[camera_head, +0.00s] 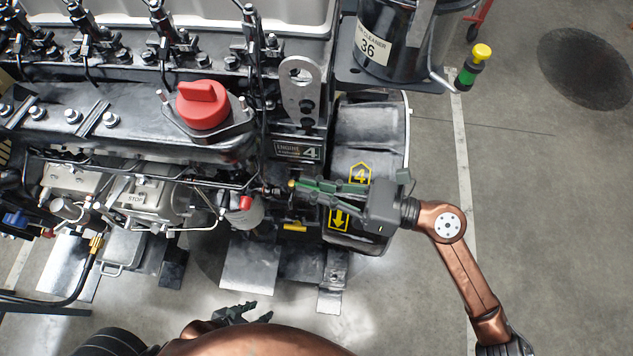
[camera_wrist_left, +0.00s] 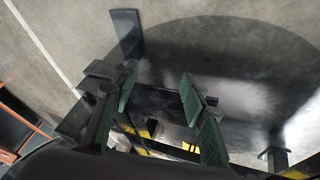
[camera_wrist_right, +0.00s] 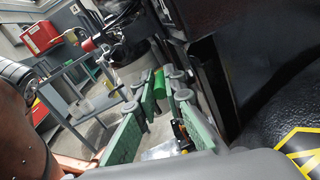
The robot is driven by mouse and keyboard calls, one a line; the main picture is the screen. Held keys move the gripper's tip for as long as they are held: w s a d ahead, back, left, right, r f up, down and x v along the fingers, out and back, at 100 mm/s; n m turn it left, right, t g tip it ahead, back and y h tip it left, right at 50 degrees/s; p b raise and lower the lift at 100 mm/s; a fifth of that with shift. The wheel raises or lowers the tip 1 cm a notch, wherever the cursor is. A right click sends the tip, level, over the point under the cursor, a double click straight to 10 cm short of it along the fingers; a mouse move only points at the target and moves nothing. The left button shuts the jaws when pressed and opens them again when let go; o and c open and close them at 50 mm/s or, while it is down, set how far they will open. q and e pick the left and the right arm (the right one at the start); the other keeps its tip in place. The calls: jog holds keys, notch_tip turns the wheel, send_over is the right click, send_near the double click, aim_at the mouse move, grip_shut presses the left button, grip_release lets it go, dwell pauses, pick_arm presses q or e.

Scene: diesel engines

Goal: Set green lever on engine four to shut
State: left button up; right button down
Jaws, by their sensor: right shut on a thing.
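Engine four carries a plate (camera_head: 297,151) with a 4 and a yellow 4 sticker (camera_head: 359,175). My right gripper (camera_head: 298,188) reaches in from the right, its fingers beside the engine's lower side. In the right wrist view, a green lever (camera_wrist_right: 160,82) shows between the fingertips (camera_wrist_right: 160,90), and the gripper is shut on it. In the head view the fingers mostly hide that lever, so its angle cannot be told. My left gripper (camera_head: 252,313) is low in the picture, open and empty, away from the engine; its spread fingers also show in the left wrist view (camera_wrist_left: 157,98).
A red cap (camera_head: 203,108) sits on top of the engine. A yellow handle (camera_head: 294,228) is just below my right gripper.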

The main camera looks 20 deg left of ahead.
jog(key=shift+w+f+n+g+b, duration=0.3)
jog(key=shift+n+g+b, duration=0.1)
jog(key=shift+g+b, duration=0.2)
pick_arm(q)
jog(key=shift+t, duration=0.8)
jog(key=shift+w+a+f+b, duration=0.1)
jog(key=shift+w+f+b, duration=0.05)
jog(key=shift+f, duration=0.55)
jog(key=shift+w+a+f+b, duration=0.1)
jog(key=shift+w+f+b, duration=0.05)
jog(key=shift+f, duration=0.5)
jog(key=shift+w+a+f+b, duration=0.1)
jog(key=shift+w+f+b, duration=0.05)
jog(key=shift+f, duration=0.55)
pick_arm(e)
jog(key=shift+r+n+g, duration=0.2)
jog(key=shift+n+g, duration=0.2)
jog(key=shift+g, duration=0.2)
jog(key=c, duration=2)
grip_release()
jog(key=shift+r, duration=0.1)
jog(key=shift+w, duration=0.1)
jog(key=shift+h, duration=0.3)
jog(key=shift+v, duration=4)
